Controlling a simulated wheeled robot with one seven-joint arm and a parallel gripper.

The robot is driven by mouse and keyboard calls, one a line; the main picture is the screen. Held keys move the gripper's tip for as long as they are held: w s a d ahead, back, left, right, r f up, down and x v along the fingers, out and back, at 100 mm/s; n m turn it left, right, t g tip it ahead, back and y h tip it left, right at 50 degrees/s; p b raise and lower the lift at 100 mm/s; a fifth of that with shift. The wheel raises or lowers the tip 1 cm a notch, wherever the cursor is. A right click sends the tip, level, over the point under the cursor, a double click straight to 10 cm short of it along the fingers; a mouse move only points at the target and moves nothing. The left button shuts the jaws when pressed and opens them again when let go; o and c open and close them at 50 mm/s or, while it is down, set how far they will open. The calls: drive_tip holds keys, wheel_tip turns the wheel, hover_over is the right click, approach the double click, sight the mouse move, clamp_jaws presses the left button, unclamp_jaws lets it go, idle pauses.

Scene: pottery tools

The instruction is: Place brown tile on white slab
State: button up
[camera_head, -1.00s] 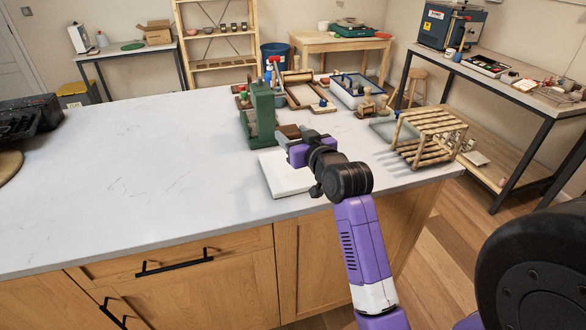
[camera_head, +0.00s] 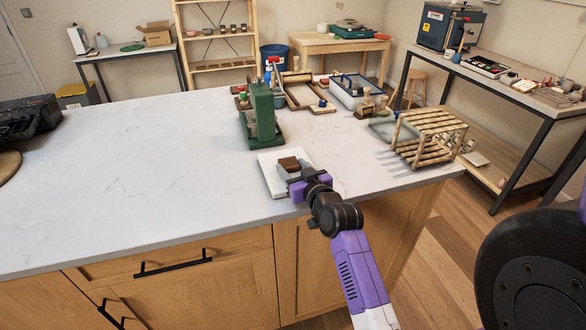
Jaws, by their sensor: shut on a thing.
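The white slab (camera_head: 270,176) lies flat on the counter near its front edge. The brown tile (camera_head: 288,163) is at the fingers of my gripper (camera_head: 293,171), over the slab's upper middle. My gripper is shut on the tile, reaching in from the lower right. The tile looks level and very low over the slab; I cannot tell whether it touches. My gripper and wrist hide the slab's right part.
A green press (camera_head: 262,115) stands just behind the slab. A wooden slatted rack (camera_head: 428,138) stands to the right, by a greyish tray (camera_head: 392,130). Wooden frames and a blue-edged tray (camera_head: 357,88) lie further back.

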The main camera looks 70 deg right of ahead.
drive_tip(key=shift+f, duration=0.2)
drive_tip(key=o, duration=1.4)
drive_tip(key=shift+r, duration=0.15)
